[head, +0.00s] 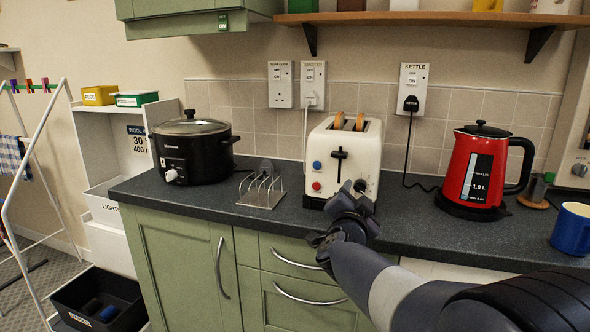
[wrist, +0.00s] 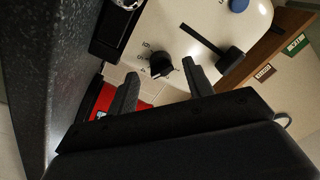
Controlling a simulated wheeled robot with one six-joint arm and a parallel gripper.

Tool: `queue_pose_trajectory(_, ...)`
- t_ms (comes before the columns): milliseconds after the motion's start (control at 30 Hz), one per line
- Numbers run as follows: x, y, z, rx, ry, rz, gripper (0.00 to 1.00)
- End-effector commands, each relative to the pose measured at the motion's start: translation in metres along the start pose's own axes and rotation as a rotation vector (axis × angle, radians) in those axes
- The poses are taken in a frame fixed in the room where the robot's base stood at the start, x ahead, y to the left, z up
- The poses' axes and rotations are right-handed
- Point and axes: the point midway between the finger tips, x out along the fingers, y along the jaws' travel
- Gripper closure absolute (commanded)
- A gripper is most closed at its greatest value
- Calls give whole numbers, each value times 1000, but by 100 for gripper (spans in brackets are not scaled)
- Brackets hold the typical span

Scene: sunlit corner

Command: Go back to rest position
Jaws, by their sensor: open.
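My gripper (head: 350,200) is in front of the lower right of the white toaster (head: 343,150) in the head view. In the wrist view my gripper (wrist: 160,82) shows two dark fingers, apart and with nothing between them. The toaster's black dial (wrist: 162,66) appears just beyond the fingertips. The toaster's lever (head: 339,165) shows on its front, beside a blue and a red button. Two slices of bread (head: 349,122) stick out of its top. I cannot tell whether a fingertip touches the dial.
A metal toast rack (head: 262,190) and a black slow cooker (head: 192,148) stand left of the toaster. A red kettle (head: 477,168) and a blue mug (head: 572,229) stand to the right. Green cabinets (head: 180,265) lie below the dark worktop (head: 410,222). A wooden shelf (head: 430,18) hangs above.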

Motion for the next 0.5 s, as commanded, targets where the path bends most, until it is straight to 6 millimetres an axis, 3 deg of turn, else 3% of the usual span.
queue_pose_trajectory(400,-83,-1,-1,1,-3,-2,51)
queue_pose_trajectory(433,-84,0,0,0,-2,0,51)
queue_pose_trajectory(500,-63,3,1,0,2,5,51)
